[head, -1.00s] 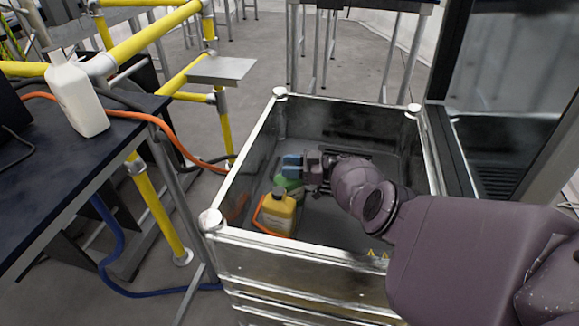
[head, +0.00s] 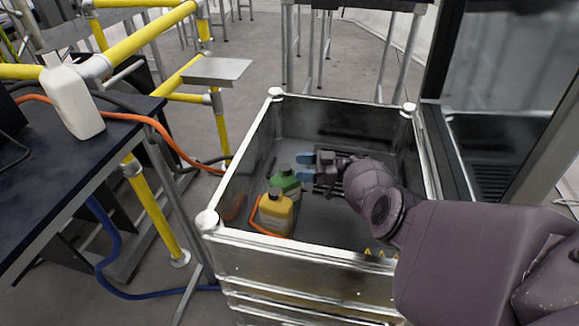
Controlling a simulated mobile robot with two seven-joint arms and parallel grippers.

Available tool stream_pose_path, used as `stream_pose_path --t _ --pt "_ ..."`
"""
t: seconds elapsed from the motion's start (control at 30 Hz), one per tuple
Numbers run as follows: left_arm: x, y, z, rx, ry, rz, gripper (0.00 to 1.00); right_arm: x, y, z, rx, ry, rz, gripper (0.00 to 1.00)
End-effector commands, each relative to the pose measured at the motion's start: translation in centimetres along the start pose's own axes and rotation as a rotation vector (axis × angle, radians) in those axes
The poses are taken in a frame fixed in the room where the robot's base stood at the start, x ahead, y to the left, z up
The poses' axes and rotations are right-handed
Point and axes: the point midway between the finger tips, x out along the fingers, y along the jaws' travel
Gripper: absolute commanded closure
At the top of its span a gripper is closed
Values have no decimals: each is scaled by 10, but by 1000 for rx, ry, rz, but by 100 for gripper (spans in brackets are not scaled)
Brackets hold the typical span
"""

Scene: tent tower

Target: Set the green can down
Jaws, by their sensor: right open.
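The green can (head: 285,181) stands upright inside the metal crate (head: 300,250), just behind a yellow can (head: 274,213). My right gripper (head: 304,168) is in the crate to the right of the green can. Its blue fingertips are spread apart, with nothing between them, and point left toward the can's upper part. A small gap seems to lie between the fingertips and the can. The lower front of the green can is hidden by the yellow can. My left gripper is not in the picture.
The crate's raised walls and corner posts surround the cans and my right gripper. Its floor is free toward the back. A dark table (head: 70,165) with a white bottle (head: 72,98) stands at left, beside yellow railings (head: 150,38). An orange hose runs toward the crate.

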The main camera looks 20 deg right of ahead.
Motion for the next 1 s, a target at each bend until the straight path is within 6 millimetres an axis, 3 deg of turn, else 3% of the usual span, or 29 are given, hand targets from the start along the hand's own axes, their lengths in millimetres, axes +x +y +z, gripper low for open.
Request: stream_pose_path --t 0.2,0.4,1.0 --pt "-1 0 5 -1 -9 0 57 -42 0 1 1 -2 0 37" --pt "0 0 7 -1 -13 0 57 -64 0 1 1 -2 -1 37" --pt "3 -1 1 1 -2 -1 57 -70 0 0 0 0 -2 37"
